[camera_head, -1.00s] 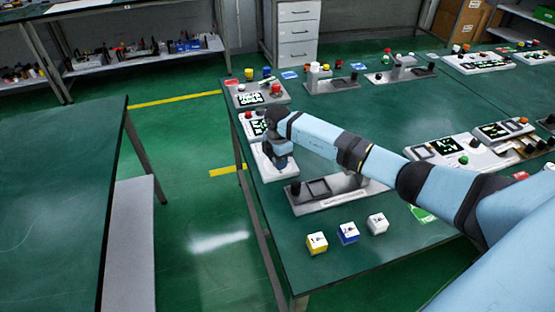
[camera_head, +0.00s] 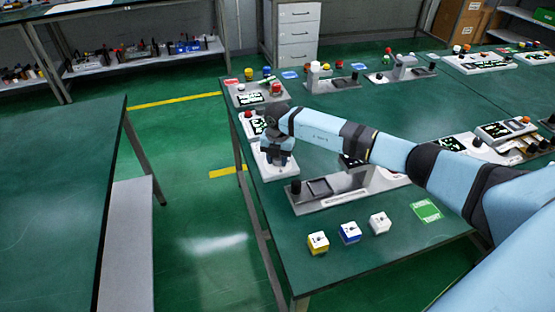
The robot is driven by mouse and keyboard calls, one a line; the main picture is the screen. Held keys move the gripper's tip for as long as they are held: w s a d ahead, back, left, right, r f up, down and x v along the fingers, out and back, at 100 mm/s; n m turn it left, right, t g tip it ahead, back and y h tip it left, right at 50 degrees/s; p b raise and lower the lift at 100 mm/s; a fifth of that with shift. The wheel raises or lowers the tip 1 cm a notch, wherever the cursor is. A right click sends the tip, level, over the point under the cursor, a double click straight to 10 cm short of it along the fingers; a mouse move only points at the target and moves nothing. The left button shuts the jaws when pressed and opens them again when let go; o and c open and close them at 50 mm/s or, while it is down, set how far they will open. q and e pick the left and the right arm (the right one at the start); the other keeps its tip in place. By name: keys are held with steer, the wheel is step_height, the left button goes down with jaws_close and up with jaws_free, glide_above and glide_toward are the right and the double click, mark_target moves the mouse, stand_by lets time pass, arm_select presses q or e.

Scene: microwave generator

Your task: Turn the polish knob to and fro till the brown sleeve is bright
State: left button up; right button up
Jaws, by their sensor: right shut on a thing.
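My right gripper (camera_head: 277,157) points down over a small white panel (camera_head: 283,173) near the left edge of the green table. It is shut low on this panel, around what seems to be its knob; the gripper hides the knob itself. I cannot make out a brown sleeve for sure; it may be hidden or too small. My left gripper is not in view.
A grey stand with a black knob (camera_head: 296,187) is just in front of the gripper. Yellow (camera_head: 318,243), blue (camera_head: 349,233) and white (camera_head: 380,223) cubes lie nearer. A panel with a red button (camera_head: 276,88) stands behind. A green card (camera_head: 427,210) lies right.

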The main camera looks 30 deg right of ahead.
steer(key=shift+a, duration=0.1)
steer(key=m+p, duration=0.3)
steer(key=shift+s+r+m, duration=0.1)
steer(key=shift+r+m, duration=0.05)
steer(key=shift+m, duration=0.25)
steer(key=shift+m+p, duration=0.55)
steer(key=shift+m, duration=0.25)
steer(key=shift+f, duration=0.2)
